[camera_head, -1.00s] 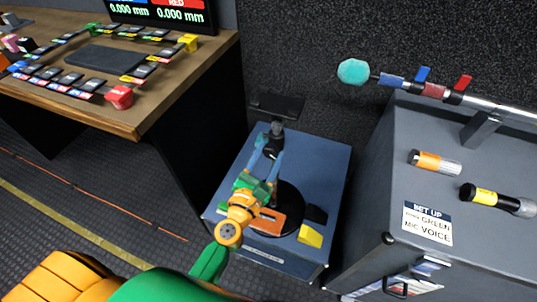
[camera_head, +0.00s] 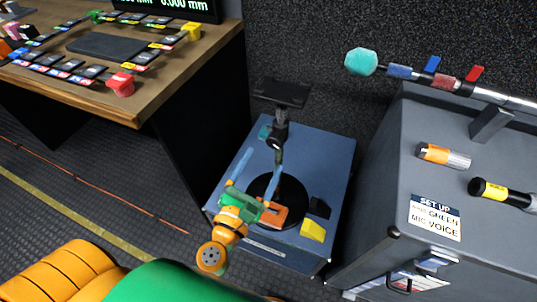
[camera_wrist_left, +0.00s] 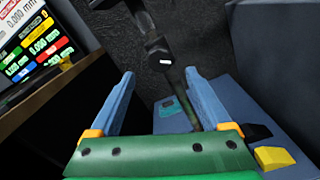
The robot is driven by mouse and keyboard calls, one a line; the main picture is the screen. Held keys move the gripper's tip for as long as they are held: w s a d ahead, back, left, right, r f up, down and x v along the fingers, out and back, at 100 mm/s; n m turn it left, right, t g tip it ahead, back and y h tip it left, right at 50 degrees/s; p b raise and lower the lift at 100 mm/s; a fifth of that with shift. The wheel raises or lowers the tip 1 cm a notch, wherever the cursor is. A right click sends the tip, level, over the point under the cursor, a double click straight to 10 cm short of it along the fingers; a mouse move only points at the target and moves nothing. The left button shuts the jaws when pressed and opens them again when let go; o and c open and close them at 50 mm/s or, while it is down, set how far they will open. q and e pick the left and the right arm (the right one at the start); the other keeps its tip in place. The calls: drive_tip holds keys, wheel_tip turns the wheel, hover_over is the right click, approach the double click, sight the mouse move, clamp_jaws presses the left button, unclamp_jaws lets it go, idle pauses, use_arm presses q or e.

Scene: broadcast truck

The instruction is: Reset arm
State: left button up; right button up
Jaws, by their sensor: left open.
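My left gripper (camera_head: 253,178) is above the near left part of the blue low stand. Its two blue fingers are spread wide, with nothing held between them. In the left wrist view the open fingers (camera_wrist_left: 160,100) point towards a black upright pole with a dark head (camera_wrist_left: 158,48). The pole shows between the fingers there; I cannot tell how far beyond them it is. In the head view the pole (camera_head: 280,135) rises from a round black base (camera_head: 285,190) and carries a flat black plate (camera_head: 281,92). My right gripper is not in view.
The blue stand (camera_head: 330,160) also holds an orange block (camera_head: 272,214), a yellow block (camera_head: 313,230) and a black block. A wooden desk (camera_head: 165,85) is at left. A grey case (camera_head: 390,190) at right bears a boom pole and two cylinders. Floor is open at lower left.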

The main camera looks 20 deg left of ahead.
use_arm(q)
drive_tip(key=shift+s, duration=0.3)
drive_tip(key=s+d+f+m+g+h+p, duration=0.1)
drive_tip(key=s+f+m+g+p, duration=0.35)
drive_tip(key=f+m, duration=0.6)
drive_tip(key=s+d+f+m+g+h+p, duration=0.1)
drive_tip(key=s+f+m+g+p, duration=0.35)
drive_tip(key=f+m, duration=0.65)
drive_tip(key=s+a+f+m+g+y, duration=0.1)
drive_tip(key=s+a+f+m+g, duration=0.1)
drive_tip(key=s, duration=0.4)
drive_tip(key=s+a+f+m+g, duration=0.2)
drive_tip(key=s+f+m+g, duration=0.1)
drive_tip(key=s+m, duration=0.3)
drive_tip(key=s+a+f+m+g+y+p, duration=0.1)
drive_tip(key=s+a+f+m+g, duration=0.2)
drive_tip(key=s, duration=0.5)
drive_tip(key=shift+f+m+y, duration=0.3)
drive_tip(key=shift+f+m, duration=0.25)
drive_tip(key=shift+m, duration=0.1)
